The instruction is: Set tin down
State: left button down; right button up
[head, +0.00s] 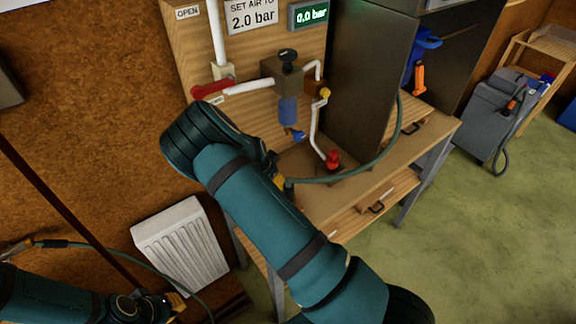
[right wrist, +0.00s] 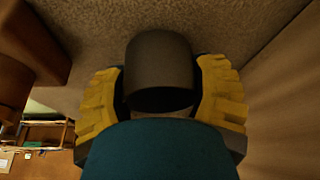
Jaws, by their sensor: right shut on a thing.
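A dark grey cylinder, which looks like the tin (right wrist: 160,65), sits between the yellow finger pads of my right gripper (right wrist: 165,90) in the right wrist view. The pads close on it from both sides. A teal part fills the bottom of that view and hides the near end of the tin. In the head view my right arm reaches over the wooden bench, and its gripper (head: 278,182) is mostly hidden behind the arm. I cannot make out the tin there. My left gripper (head: 175,302) is low at the left; its fingers are too hidden to judge.
The wooden bench (head: 395,165) carries pipework with a blue filter bowl (head: 288,110), a red fitting (head: 333,160) and a green hose (head: 372,162). A white radiator (head: 182,247) is at the wall.

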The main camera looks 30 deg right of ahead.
aim_at(290, 169)
jog(key=d, duration=0.2)
jog(key=w+d+b, duration=0.1)
jog(key=d, duration=0.2)
jog(key=w+d, duration=0.1)
jog(key=d, duration=0.1)
jog(key=shift+w+d+f, duration=0.1)
jog(key=shift+w+d, duration=0.15)
jog(key=shift+d, duration=0.15)
jog(key=shift+a, duration=0.1)
jog(key=o, duration=1.3)
jog(key=shift+f, duration=0.15)
jog(key=shift+r, duration=0.25)
jog(key=s+a, duration=0.1)
jog(key=a, duration=0.3)
jog(key=s+a+b, duration=0.1)
jog(key=a, duration=0.3)
jog(key=s+a+r, duration=0.1)
jog(key=a, duration=0.2)
jog(key=shift+s+a, duration=0.4)
